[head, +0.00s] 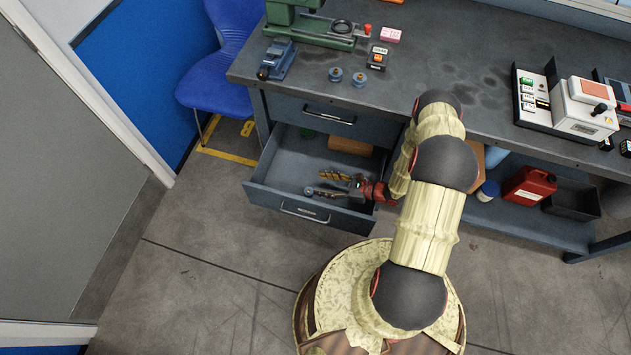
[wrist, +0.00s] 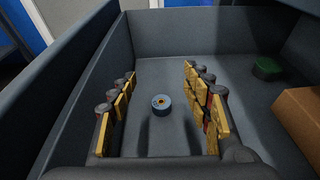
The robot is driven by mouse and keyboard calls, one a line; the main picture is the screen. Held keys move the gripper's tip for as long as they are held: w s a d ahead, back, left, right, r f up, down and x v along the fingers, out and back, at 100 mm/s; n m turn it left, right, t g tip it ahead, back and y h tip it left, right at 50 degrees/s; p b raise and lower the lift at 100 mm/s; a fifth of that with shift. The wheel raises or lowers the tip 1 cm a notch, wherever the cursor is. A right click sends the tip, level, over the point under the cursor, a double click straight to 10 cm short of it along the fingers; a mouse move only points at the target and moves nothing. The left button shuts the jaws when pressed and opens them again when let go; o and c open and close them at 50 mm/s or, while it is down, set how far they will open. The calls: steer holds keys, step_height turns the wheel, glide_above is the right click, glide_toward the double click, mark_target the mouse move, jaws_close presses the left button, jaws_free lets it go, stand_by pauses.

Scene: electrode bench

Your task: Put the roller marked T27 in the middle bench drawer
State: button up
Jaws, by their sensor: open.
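A small blue-grey roller (wrist: 161,102) with an orange-brown centre sits on the floor of an open bench drawer (head: 268,203), below a shut drawer (head: 328,115). The roller also shows in the head view (head: 309,191). No mark on it can be read. My gripper (head: 318,184) is inside the open drawer, its yellow-padded fingers spread wide. In the wrist view the roller appears between the fingers, with clear gaps on both sides. Any drawer lower than the open one is hidden.
A brown block (wrist: 304,115) and a green item (wrist: 267,69) lie at the drawer's right side in the wrist view. Two similar rollers (head: 335,74) (head: 359,79) stand on the bench top (head: 455,60). A blue chair (head: 215,85) stands left of the bench.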

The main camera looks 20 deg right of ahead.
steer(key=shift+p+v, duration=0.35)
steer(key=shift+v, duration=1.45)
steer(key=shift+w+r, duration=0.1)
steer(key=shift+w, duration=0.1)
